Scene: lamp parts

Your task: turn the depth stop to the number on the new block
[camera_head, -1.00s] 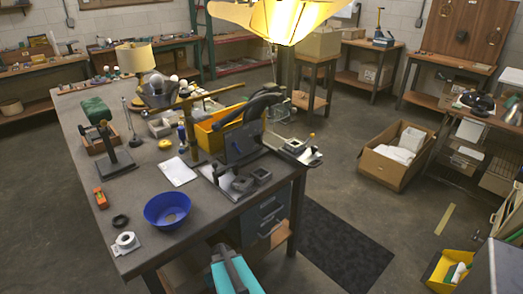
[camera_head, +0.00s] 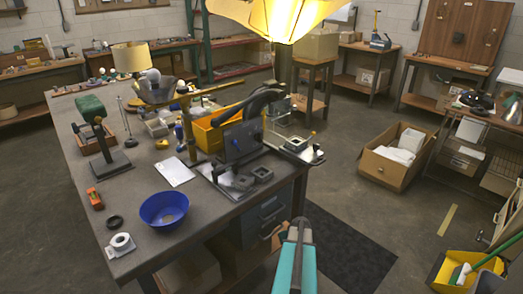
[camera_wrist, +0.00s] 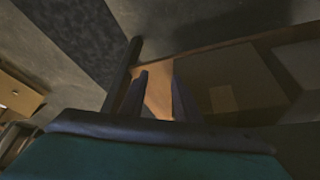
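A bench machine (camera_head: 240,143) with a dark head and arm stands near the right edge of the large workbench. I cannot make out a depth stop or its numbers on it. Small grey blocks lie in front of it, one (camera_head: 262,174) beside another (camera_head: 242,182). Another grey block-like piece (camera_head: 297,143) sits on a plate at the bench's right corner. I cannot tell which is the new block, and no number is readable. My gripper (camera_wrist: 158,88) is open and empty in the wrist view, its fingers apart, low beside the bench's right end.
A blue bowl (camera_head: 164,209), a white tape roll (camera_head: 121,242) and a white sheet (camera_head: 174,173) lie on the workbench (camera_head: 130,200). A cardboard box (camera_head: 385,170) is on the floor. A lit lampshade hangs above. Floor between is clear.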

